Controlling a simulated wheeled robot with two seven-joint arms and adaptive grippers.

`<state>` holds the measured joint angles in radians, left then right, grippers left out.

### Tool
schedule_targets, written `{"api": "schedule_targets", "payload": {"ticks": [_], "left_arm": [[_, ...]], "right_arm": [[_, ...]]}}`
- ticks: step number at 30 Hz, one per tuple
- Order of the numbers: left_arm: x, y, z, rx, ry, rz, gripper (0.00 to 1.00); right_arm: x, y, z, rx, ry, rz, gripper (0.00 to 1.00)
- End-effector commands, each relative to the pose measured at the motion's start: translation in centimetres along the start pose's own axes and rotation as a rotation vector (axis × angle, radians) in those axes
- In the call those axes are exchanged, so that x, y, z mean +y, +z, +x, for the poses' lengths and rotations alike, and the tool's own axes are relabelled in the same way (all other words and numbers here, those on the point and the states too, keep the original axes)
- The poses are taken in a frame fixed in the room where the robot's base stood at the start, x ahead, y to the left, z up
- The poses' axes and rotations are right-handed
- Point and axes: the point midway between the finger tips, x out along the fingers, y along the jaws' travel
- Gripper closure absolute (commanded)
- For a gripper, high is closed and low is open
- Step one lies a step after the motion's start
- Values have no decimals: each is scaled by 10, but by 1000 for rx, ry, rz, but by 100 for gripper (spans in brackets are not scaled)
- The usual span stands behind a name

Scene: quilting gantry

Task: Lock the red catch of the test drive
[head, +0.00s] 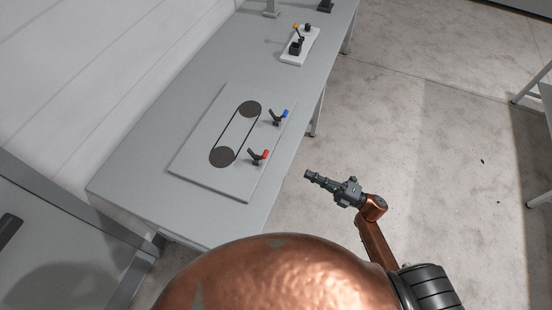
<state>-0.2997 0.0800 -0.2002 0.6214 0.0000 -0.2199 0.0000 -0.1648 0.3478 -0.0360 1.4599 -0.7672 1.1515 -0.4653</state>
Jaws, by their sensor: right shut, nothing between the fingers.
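The test drive is a light grey board (190,165) lying on the table, with two dark pulleys (222,157) joined by a thin black belt. The red catch (260,156) sits at the board's near right edge; its red-tipped lever slants up from a dark base. A blue catch (280,117) of the same kind stands farther along that edge. My right gripper (309,175) is shut and empty, off the table's right edge over the floor, to the right of the red catch and apart from it. My left gripper is not in view.
The long grey table (125,183) runs along a white wall at the left. Farther back, a white plate (291,57) carries a black device with an orange part. Open floor (440,170) lies to the right. Another table (546,95) shows at the right edge.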

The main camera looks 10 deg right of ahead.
Motion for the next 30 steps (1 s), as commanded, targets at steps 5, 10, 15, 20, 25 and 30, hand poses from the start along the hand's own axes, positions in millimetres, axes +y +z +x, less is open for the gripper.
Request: {"api": "schedule_targets", "payload": {"ticks": [5, 10, 15, 20, 25, 30], "left_arm": [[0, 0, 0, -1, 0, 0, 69], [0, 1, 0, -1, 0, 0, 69], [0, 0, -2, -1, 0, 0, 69], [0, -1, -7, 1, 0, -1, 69], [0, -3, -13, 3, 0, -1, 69], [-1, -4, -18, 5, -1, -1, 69]], "right_arm": [[4, -4, 2, 18, 3, -15, 100], [3, -3, 2, 16, 3, -13, 100], [4, -3, 12, 16, 5, -12, 100], [5, -4, 39, 16, 7, -12, 100], [6, -4, 75, 15, 8, -11, 100], [6, -5, 108, 16, 7, -10, 100]]}}
